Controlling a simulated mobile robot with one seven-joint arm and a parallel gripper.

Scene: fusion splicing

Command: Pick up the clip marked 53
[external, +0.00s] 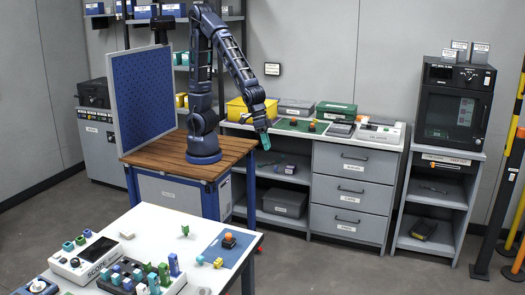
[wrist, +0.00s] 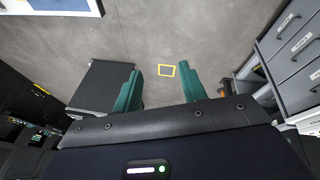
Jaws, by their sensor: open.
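My gripper (external: 266,141) hangs fingers-down in front of the back counter, well away from the white table. In the wrist view its two teal fingers (wrist: 160,70) are spread apart with nothing between them but floor beyond. Several small green, blue and teal clip-like pieces (external: 163,272) stand on a dark holder at the front of the white table (external: 155,222). A lone green piece (external: 185,230) stands farther back on that table. No number 53 is legible on any piece, so I cannot tell which is the marked clip.
A blue mat (external: 233,252) with an orange-topped block (external: 229,240) lies on the white table's right. A device labelled SCOPE (external: 88,262) stands at its left. The back counter holds a yellow bin (external: 240,109) and boxes. A blue perforated panel (external: 146,98) rises beside my arm.

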